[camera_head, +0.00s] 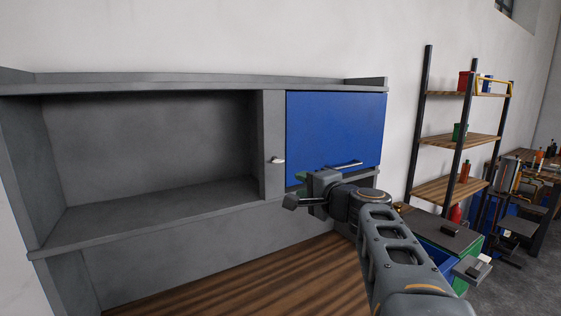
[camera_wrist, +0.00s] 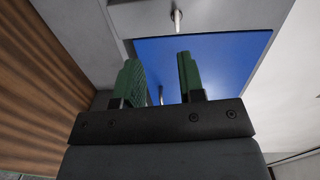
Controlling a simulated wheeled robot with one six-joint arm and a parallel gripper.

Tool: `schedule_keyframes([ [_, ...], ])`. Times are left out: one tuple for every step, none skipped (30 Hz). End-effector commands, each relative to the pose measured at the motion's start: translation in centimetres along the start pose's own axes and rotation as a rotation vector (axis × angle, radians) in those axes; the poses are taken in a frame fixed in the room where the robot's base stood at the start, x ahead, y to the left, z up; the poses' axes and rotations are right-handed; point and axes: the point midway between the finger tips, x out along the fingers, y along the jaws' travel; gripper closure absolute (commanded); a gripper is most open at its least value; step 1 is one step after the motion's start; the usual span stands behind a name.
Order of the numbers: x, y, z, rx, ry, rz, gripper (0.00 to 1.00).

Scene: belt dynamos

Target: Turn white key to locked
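The white key (camera_head: 278,160) sits on the grey upright panel just left of the blue cabinet door (camera_head: 335,128). In the head view its grip looks roughly level. In the wrist view the key (camera_wrist: 177,20) shows at the top, beyond the fingertips. My gripper (camera_head: 296,189) is below and slightly right of the key, in front of the door's lower left corner. In the wrist view my gripper (camera_wrist: 160,70) has its two green fingers well apart, with nothing held between them. The key's exact turn angle and any lock marks are too small to tell.
The blue door looks closed, with a metal bar handle (camera_head: 345,164) near its lower edge. An empty open grey shelf (camera_head: 150,195) lies to the left. A wooden worktop (camera_head: 225,280) is below. A shelf rack (camera_head: 460,140) and cluttered benches stand to the right.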

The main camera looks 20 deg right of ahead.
Motion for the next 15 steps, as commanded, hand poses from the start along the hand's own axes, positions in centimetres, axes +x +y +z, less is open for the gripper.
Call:
schedule_keyframes([
  [-0.1, -0.7, -0.8, 0.020, 0.019, -0.024, 0.64],
  [0.0, -1.0, -1.1, 0.030, 0.026, -0.035, 0.64],
  [0.2, -1.3, -1.4, 0.040, 0.032, -0.047, 0.64],
  [0.4, -1.6, -1.5, 0.046, 0.036, -0.055, 0.64],
  [0.6, -1.8, -1.6, 0.049, 0.039, -0.059, 0.64],
  [1.1, -1.9, -1.8, 0.053, 0.041, -0.062, 0.64],
  [1.5, -1.9, -1.8, 0.055, 0.040, -0.063, 0.64],
  [2.0, -2.0, -1.7, 0.055, 0.039, -0.063, 0.64],
  [2.8, -2.0, -1.7, 0.055, 0.039, -0.061, 0.64],
  [3.3, -2.1, -1.7, 0.056, 0.037, -0.063, 0.64],
  [3.9, -2.1, -1.8, 0.055, 0.037, -0.061, 0.64],
  [4.8, -2.2, -1.8, 0.056, 0.037, -0.062, 0.64],
  [5.4, -2.2, -1.8, 0.054, 0.036, -0.060, 0.64],
  [6.0, -2.3, -1.8, 0.055, 0.037, -0.061, 0.64],
  [6.7, -2.3, -1.8, 0.054, 0.037, -0.060, 0.64],
])
